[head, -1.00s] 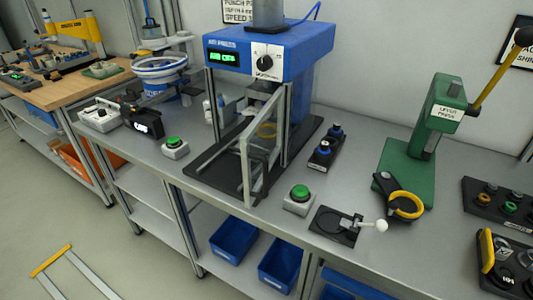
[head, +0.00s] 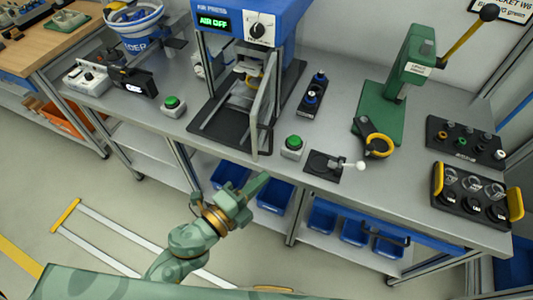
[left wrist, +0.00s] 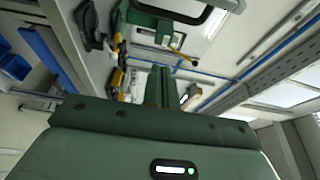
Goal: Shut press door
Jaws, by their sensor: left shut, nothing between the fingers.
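The blue air press (head: 232,20) stands on the grey bench and its display reads "AIR OFF". Its framed clear door (head: 254,132) is open, swung out from the right side toward the bench's front edge. My left gripper (head: 260,183) is shut and empty, apart from the door. In the head view it appears below the door, in front of the bench. Its closed fingers (left wrist: 161,86) also show in the left wrist view, where the door cannot be made out. My right gripper is not in view.
A green-button box (head: 292,147) and a black plate with a white-knobbed lever (head: 325,165) stand right of the door. Another green button (head: 173,106) is on its left. The green lever press (head: 385,105) stands farther right. Blue bins (head: 272,195) sit under the bench.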

